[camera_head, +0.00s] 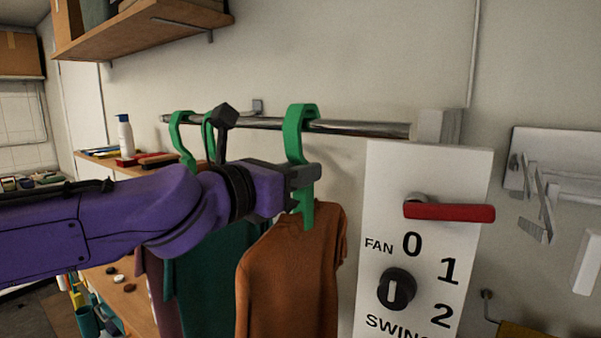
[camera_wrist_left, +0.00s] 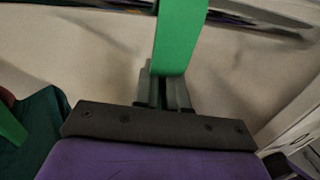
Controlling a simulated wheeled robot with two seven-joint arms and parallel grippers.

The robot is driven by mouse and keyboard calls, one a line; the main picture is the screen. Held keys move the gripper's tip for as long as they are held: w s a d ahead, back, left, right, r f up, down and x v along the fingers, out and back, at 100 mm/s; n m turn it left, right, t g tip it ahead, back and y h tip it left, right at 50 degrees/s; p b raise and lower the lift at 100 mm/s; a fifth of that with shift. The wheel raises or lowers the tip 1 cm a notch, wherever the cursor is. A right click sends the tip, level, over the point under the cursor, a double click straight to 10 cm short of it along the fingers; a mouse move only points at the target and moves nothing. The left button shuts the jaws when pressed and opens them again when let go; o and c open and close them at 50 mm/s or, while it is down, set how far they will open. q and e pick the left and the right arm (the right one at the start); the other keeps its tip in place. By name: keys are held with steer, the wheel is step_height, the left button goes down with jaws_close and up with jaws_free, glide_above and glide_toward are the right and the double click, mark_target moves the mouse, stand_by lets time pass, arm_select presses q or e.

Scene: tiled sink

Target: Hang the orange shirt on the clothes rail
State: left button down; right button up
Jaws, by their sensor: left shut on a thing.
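The orange shirt (camera_head: 290,270) hangs from a green hanger (camera_head: 302,118) in the head view. The hanger's hook is at the metal clothes rail (camera_head: 350,128) and looks to be over it; whether it bears on the rail I cannot tell. My left gripper (camera_head: 308,178) is shut on the hanger's stem, just below the rail. In the left wrist view the green hanger (camera_wrist_left: 180,38) rises from between the fingers (camera_wrist_left: 165,95). The shirt is out of sight there. My right gripper is not in view.
A teal garment (camera_head: 205,275) on a green hanger (camera_head: 180,130) hangs farther left on the rail, partly behind my arm. A white panel (camera_head: 400,170) with a red lever (camera_head: 450,211) and a black knob (camera_head: 396,289) stands close right of the shirt. A wooden shelf (camera_head: 140,30) is above.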

arm_select(q)
steer(key=shift+f, duration=0.35)
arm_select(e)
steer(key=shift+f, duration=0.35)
